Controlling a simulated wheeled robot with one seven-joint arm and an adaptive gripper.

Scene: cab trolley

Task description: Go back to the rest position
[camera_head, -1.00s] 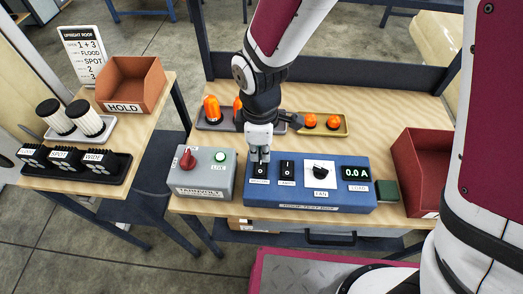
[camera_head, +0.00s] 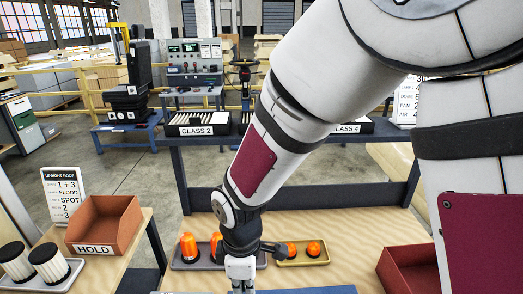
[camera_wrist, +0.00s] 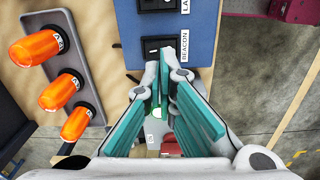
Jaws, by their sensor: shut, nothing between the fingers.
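My gripper (camera_head: 240,284) hangs at the bottom edge of the head view, over the bench; its fingertips are cut off there. In the wrist view my gripper (camera_wrist: 166,58) has its fingers together at the tips with nothing between them. The tips are just beside the black rocker switch labelled BEACON (camera_wrist: 158,45) on the blue panel (camera_wrist: 203,40). I cannot tell whether they touch it. Only a thin strip of the blue panel (camera_head: 255,290) shows in the head view. My arm reaches down from the upper right.
Amber beacons (camera_head: 189,246) stand in a grey tray (camera_head: 180,265) beside the gripper, and smaller amber lamps lie on a yellow tray (camera_head: 318,256). A red bin (camera_head: 400,270) is at right, an orange HOLD bin (camera_head: 104,222) at left. A dark rail (camera_head: 370,196) runs behind the bench.

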